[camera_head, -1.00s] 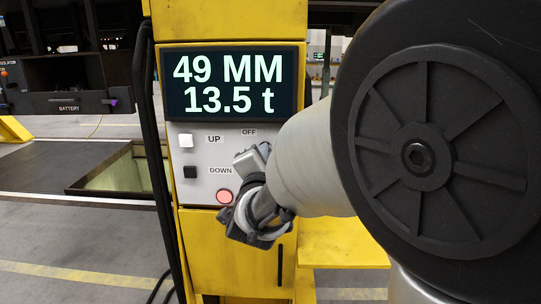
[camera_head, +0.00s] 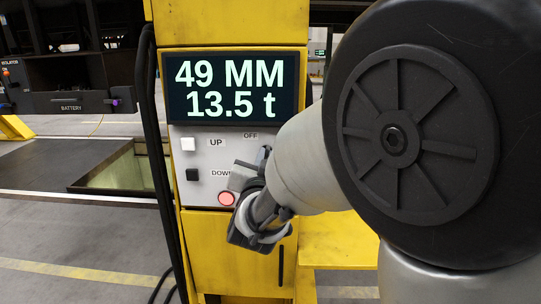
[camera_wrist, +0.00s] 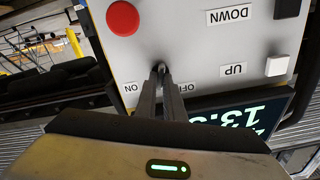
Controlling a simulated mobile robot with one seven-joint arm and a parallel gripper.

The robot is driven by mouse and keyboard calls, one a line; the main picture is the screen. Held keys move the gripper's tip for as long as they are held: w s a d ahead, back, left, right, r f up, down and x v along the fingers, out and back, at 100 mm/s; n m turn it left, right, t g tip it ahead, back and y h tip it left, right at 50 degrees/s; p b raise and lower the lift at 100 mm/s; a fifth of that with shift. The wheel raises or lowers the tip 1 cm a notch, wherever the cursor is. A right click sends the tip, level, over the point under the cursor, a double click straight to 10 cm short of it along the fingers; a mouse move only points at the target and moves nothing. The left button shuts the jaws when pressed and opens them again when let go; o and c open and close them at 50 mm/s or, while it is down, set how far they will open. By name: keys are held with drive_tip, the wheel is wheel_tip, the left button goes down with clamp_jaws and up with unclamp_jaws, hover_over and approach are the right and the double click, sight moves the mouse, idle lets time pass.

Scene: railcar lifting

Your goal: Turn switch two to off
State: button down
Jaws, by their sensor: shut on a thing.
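The grey control panel (camera_head: 205,170) sits on the yellow column. In the wrist view, which shows it upside down, a small dark switch lever (camera_wrist: 158,66) stands near the ON label (camera_wrist: 131,87) and the OFF label (camera_wrist: 176,88). The fingers of my gripper (camera_wrist: 163,76) are close together, shut on the lever, and partly cover the OFF label. In the head view my gripper (camera_head: 243,178) is at the panel's right side, below the OFF label. It hides the lever there. I cannot read a number for this switch.
The panel also carries a white UP button (camera_head: 188,144), a black DOWN button (camera_head: 192,174) and a red button (camera_head: 226,198). The display (camera_head: 235,88) above reads 49 MM and 13.5 t. A black cable runs down the column's left side. A floor pit (camera_head: 120,170) lies at left.

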drive_tip(key=shift+a+n+p, duration=0.1)
drive_tip(key=shift+n+p, duration=0.4)
drive_tip(key=shift+n, duration=1.4)
drive_tip(key=c, duration=1.9)
unclamp_jaws()
drive_tip(key=shift+o, duration=0.2)
drive_tip(key=s+b, duration=0.7)
drive_tip(key=s, duration=1)
drive_tip(key=shift+s+a, duration=0.2)
drive_tip(key=shift+a, duration=0.1)
